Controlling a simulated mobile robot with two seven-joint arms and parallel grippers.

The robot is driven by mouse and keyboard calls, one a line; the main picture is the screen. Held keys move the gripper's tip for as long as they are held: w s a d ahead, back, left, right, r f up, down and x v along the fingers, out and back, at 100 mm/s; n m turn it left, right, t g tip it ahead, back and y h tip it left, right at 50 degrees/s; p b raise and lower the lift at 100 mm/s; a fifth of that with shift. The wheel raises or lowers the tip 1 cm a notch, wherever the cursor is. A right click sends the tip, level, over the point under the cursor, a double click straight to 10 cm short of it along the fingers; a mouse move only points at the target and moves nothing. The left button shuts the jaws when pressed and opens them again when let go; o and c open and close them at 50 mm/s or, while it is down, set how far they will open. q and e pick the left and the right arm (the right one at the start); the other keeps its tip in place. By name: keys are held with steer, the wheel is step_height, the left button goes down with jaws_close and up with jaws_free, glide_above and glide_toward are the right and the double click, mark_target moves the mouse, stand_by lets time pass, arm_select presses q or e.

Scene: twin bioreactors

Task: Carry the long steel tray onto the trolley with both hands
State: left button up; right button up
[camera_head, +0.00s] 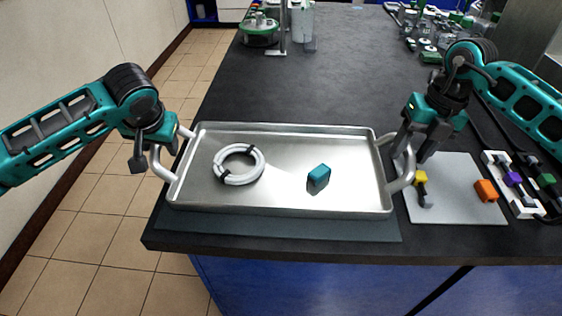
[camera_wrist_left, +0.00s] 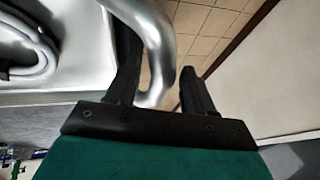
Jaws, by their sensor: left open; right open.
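The long steel tray (camera_head: 285,200) lies on a dark mat on the black bench, with a looped handle at each short end. It holds a coiled white tube (camera_head: 240,178) and a small teal block (camera_head: 318,177). My left gripper (camera_head: 146,160) is open at the tray's left handle (camera_head: 161,168). In the left wrist view the handle (camera_wrist_left: 158,50) passes between the two open fingers (camera_wrist_left: 158,80). My right gripper (camera_head: 412,150) is open at the right handle (camera_head: 403,178); whether its fingers straddle the bar is hard to tell. The trolley is not visible.
A grey board (camera_head: 460,200) with a yellow-topped piece (camera_head: 421,178) and an orange block (camera_head: 486,190) lies close right of the tray. A white rack (camera_head: 515,183) stands beyond it. Glassware crowds the far end. The bench behind the tray is clear; tiled floor (camera_head: 105,215) lies left.

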arm_select(q)
steer(key=shift+w+a+f, duration=0.15)
steer(key=shift+w+f, duration=0.1)
steer(key=shift+f, duration=0.4)
arm_select(e)
steer(key=shift+a+f, duration=0.1)
steer(key=shift+f, duration=0.6)
arm_select(q)
steer(key=c, duration=0.9)
arm_select(e)
steer(key=c, duration=0.9)
arm_select(q)
jaws_close()
arm_select(e)
jaws_close()
arm_select(q)
steer(key=shift+r, duration=0.1)
arm_select(e)
steer(key=shift+r, duration=0.15)
